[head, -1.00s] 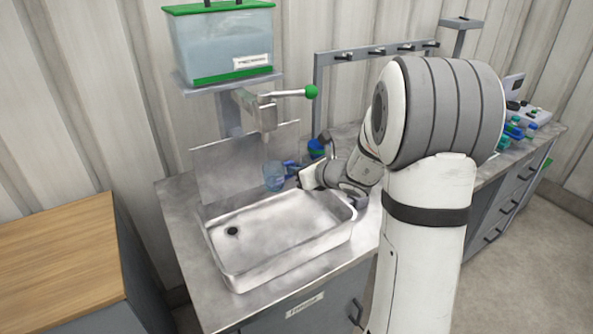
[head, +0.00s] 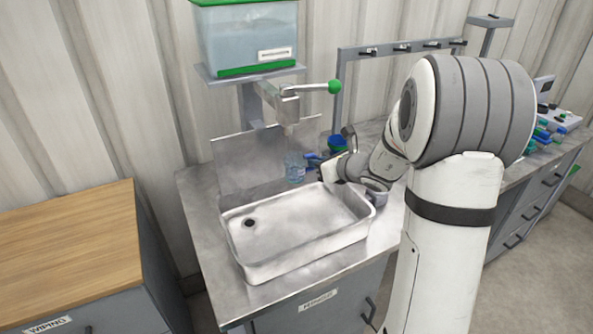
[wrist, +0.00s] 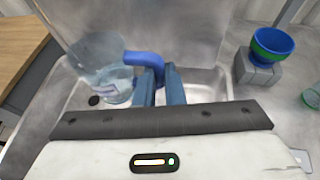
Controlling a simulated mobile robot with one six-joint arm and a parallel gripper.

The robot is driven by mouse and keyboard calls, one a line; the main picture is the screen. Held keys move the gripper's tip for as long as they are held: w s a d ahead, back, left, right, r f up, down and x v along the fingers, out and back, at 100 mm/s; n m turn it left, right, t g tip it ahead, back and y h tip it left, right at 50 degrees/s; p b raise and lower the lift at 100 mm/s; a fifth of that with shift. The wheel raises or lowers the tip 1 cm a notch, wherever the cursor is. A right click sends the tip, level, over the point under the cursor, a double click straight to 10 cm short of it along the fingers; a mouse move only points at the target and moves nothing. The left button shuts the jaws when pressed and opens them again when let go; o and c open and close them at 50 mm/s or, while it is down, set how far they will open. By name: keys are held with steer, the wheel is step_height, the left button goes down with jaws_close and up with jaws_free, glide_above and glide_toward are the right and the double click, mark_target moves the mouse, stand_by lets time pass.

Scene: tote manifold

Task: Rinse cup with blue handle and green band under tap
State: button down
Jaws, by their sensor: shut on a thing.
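A clear cup with a blue handle (head: 295,168) is held upright under the tap, above the back edge of the sink. In the wrist view the cup (wrist: 101,68) is at upper left, its blue handle (wrist: 146,59) between my fingers. I cannot make out a green band on it. My gripper (head: 317,168) is shut on the handle, and its fingertips (wrist: 160,78) show close together. The tap (head: 289,108) has a lever with a green ball (head: 334,87). I cannot tell whether water runs. The sink (head: 341,240) is below.
A water tank (head: 247,42) sits on a shelf above the tap. A metal splash plate (head: 238,160) stands behind the sink. A wooden-topped cabinet (head: 65,240) is at left.

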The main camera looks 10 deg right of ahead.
steer(key=shift+s+a+b, duration=0.3)
steer(key=shift+s, duration=0.15)
steer(key=shift+w+d, duration=0.1)
steer(key=shift+w, duration=0.05)
steer(key=shift+w+d, duration=0.25)
steer(key=shift+w, duration=0.15)
steer(key=s+d, duration=0.4)
steer(key=d, duration=0.2)
steer(key=shift+s+d, duration=0.3)
stand_by(0.5)
stand_by(1.2)
